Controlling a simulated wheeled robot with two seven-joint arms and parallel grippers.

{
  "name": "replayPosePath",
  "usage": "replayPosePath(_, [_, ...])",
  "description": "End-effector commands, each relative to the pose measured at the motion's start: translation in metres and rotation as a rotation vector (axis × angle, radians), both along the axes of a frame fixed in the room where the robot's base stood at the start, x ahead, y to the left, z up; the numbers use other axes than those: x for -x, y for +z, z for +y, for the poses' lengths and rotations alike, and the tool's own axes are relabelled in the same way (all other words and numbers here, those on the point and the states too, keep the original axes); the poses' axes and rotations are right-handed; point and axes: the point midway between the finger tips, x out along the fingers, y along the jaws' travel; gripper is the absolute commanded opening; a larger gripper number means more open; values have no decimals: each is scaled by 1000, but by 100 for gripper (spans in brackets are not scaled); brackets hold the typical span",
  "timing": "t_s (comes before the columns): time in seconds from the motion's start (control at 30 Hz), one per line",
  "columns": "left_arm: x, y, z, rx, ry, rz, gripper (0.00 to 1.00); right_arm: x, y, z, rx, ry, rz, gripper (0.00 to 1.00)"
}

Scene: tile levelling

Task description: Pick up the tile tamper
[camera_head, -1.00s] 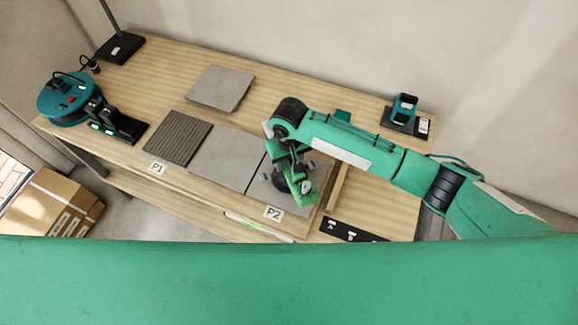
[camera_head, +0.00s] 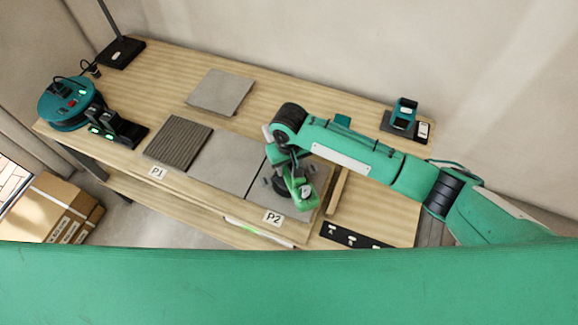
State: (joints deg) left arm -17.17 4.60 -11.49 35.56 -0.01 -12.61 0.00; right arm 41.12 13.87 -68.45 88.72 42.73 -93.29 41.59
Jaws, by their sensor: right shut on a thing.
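My right gripper (camera_head: 290,180) reaches down over the grey tile at P2 (camera_head: 318,172), near the right end of the tile row. It is shut on a compact green tool with a dark round foot, which I take to be the tile tamper (camera_head: 301,196). The foot is at or just above the tile; I cannot tell whether it touches. My wrist hides much of the tool and the fingertips. My left gripper is not in view.
A grey tile (camera_head: 226,160) and a ribbed dark tile (camera_head: 179,143) lie to the left. A loose tile (camera_head: 221,92) lies behind. A teal reel (camera_head: 68,104) and charger (camera_head: 118,128) stand at left, a teal device (camera_head: 404,112) at back right. A wooden strip (camera_head: 338,190) lies nearby.

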Motion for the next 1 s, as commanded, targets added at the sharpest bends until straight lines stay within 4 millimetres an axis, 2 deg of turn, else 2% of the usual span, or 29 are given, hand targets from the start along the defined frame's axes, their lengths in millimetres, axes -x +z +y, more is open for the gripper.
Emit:
replayPosePath(0.17, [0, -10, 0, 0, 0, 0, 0, -1, 4, 0, -2, 2, -5, 14])
replayPosePath(0.27, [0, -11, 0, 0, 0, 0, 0, -1, 21, 1, -5, 3, -4, 14])
replayPosePath(0.47, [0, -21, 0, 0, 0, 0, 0, -1, 69, 2, -6, 4, -7, 14])
replayPosePath(0.73, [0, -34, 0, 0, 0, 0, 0, -1, 145, 2, -6, 2, -6, 14])
replayPosePath(0.8, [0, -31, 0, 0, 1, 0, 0, -2, 162, 1, -3, 2, -7, 14])
replayPosePath(1.0, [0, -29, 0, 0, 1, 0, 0, -2, 188, 0, -1, 1, -6, 14])
